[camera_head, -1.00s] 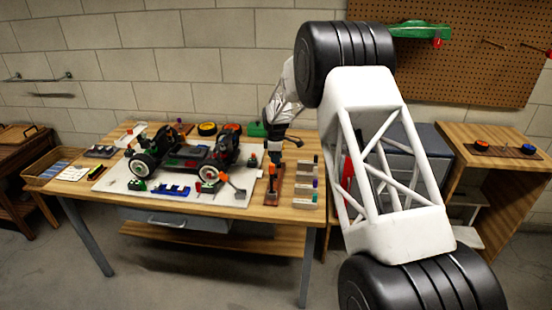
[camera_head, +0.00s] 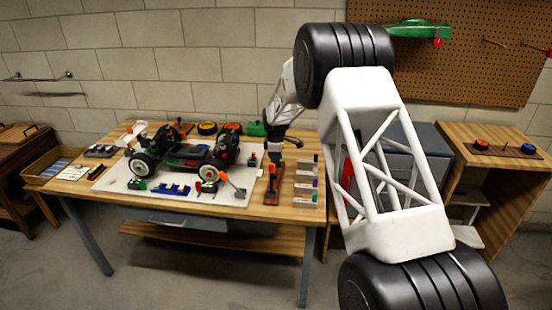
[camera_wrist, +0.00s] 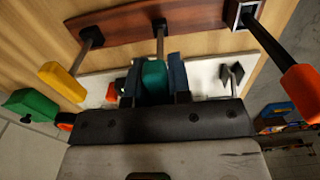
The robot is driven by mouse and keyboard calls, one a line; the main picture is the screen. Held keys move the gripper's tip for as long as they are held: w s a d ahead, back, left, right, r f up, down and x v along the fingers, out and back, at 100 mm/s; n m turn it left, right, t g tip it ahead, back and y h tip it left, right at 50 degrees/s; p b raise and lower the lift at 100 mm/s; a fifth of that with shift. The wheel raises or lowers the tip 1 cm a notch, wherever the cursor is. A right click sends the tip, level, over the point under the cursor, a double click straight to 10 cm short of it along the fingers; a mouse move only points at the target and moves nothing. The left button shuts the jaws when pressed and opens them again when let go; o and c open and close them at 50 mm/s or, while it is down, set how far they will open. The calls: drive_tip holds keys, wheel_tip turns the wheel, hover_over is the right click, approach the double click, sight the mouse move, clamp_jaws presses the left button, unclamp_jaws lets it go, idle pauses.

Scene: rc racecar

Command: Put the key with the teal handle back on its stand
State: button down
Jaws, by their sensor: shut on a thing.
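My gripper (camera_wrist: 154,88) is shut on the teal handle (camera_wrist: 154,74) of a key in the wrist view. The key's dark shaft (camera_wrist: 159,42) points away from the fingers, and its far end shows against the brown wooden stand (camera_wrist: 125,24). I cannot tell whether that end is in the stand or just above it. The stand also shows in the head view (camera_head: 271,199), on the right part of the table. There my gripper is small and dark, above the stand, and the teal handle cannot be made out.
A key with a yellow handle (camera_wrist: 62,82) is on the left of the wrist view. One with an orange handle (camera_wrist: 302,88) is on the right, its shaft meeting a silver-rimmed square socket. A toy car (camera_head: 185,152) sits on a white board (camera_head: 232,197) left of the stand.

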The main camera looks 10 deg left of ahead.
drive_tip(key=shift+f, duration=0.6)
idle(0.3)
drive_tip(key=c, duration=1)
unclamp_jaws()
drive_tip(key=shift+r, duration=3.9)
